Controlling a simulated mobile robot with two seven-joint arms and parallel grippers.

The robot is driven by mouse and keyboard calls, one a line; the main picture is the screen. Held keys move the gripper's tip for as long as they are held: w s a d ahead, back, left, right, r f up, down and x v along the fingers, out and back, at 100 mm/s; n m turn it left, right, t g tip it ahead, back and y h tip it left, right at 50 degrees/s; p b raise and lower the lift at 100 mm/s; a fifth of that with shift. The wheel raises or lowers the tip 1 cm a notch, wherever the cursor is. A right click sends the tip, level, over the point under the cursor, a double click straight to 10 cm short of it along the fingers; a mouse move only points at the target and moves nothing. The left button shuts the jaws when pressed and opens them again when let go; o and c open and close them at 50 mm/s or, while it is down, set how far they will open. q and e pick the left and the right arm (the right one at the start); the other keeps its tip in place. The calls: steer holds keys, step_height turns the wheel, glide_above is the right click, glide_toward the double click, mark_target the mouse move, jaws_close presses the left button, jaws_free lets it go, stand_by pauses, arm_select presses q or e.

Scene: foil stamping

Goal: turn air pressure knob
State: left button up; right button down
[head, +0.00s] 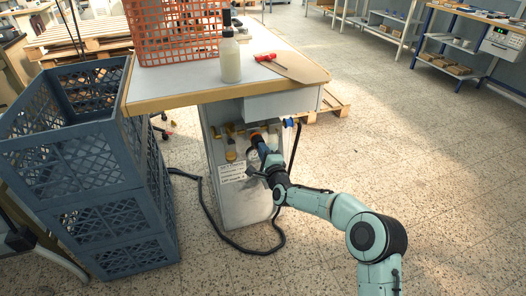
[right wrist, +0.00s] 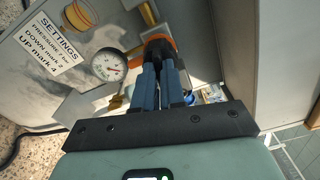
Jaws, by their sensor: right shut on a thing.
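The air pressure knob, an orange and black cap, shows in the right wrist view (right wrist: 159,42) and as an orange spot in the head view (head: 256,138). It sits on the grey cabinet under the table. My right gripper (right wrist: 160,55) is shut on the knob, its blue fingers on either side and hiding part of it. A round white pressure gauge (right wrist: 109,65) is just left of the fingers; its fine markings are too small to read. A white settings label (right wrist: 48,42) is on the panel further left. My left gripper is not in view.
Stacked blue crates (head: 80,165) stand left of the cabinet (head: 245,205). The table (head: 190,88) above carries an orange basket (head: 172,30), a bottle (head: 230,58) and a red-handled tool (head: 265,57). A black hose (head: 230,244) lies on the floor. Open floor is at right.

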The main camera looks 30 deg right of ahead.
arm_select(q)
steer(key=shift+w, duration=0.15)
arm_select(e)
steer(key=shift+a+f+m, duration=0.1)
steer(key=shift+a+m, duration=0.05)
steer(key=shift+m, duration=14.45)
steer(key=c, duration=1.2)
jaws_free()
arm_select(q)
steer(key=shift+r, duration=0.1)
